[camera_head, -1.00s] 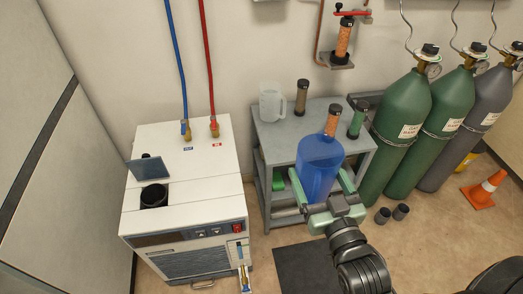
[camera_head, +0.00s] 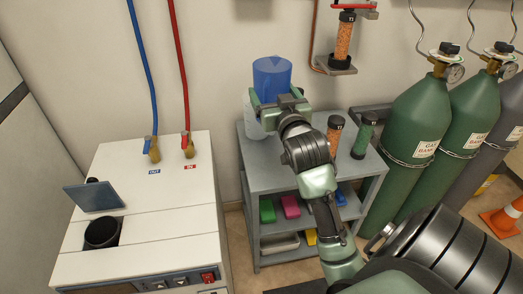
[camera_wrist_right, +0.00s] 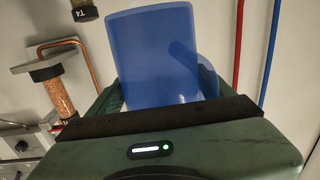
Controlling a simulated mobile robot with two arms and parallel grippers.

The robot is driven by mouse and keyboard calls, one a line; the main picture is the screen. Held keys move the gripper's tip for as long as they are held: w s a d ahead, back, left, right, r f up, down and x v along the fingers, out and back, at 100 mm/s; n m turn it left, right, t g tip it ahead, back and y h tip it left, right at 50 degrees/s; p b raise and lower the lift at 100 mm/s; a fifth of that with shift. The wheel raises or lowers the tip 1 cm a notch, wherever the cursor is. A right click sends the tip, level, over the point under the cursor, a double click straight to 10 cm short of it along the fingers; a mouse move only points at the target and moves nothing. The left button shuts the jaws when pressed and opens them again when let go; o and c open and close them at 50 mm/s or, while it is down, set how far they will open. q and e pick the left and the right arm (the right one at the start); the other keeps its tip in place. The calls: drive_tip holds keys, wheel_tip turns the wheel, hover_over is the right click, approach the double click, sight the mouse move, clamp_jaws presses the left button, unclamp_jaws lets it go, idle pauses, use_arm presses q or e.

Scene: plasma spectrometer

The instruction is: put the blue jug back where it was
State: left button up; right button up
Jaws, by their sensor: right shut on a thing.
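The blue jug (camera_head: 272,76) is held up above the back left of the grey shelf unit (camera_head: 285,174), near the wall. My right gripper (camera_head: 278,98) is shut on it, and the jug looks roughly upright. In the right wrist view the blue jug (camera_wrist_right: 155,55) sits between the two fingers of my right gripper (camera_wrist_right: 160,98). A clear white jug (camera_head: 250,118) stands on the shelf top, partly hidden behind my gripper and the blue jug. My left gripper is out of view.
An orange-filled column (camera_head: 334,136) and a green-filled one (camera_head: 363,136) stand on the shelf top's right side. A white chiller (camera_head: 150,215) is at left. Green gas cylinders (camera_head: 417,115) are at right. A wall-mounted orange column (camera_head: 343,40) hangs above.

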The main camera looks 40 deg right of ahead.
wheel_tip(320, 180, down, 18)
drive_tip(key=b, duration=0.5)
drive_tip(key=shift+s+r+b, duration=0.1)
drive_tip(key=shift+r+b, duration=0.15)
drive_tip(key=shift+b, duration=0.05)
drive_tip(key=shift+f, duration=0.3)
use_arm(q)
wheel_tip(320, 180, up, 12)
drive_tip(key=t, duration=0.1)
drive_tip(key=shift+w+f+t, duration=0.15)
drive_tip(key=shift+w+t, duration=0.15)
use_arm(e)
drive_tip(key=shift+r, duration=0.1)
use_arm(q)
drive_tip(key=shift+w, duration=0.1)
use_arm(e)
drive_tip(key=o, duration=2)
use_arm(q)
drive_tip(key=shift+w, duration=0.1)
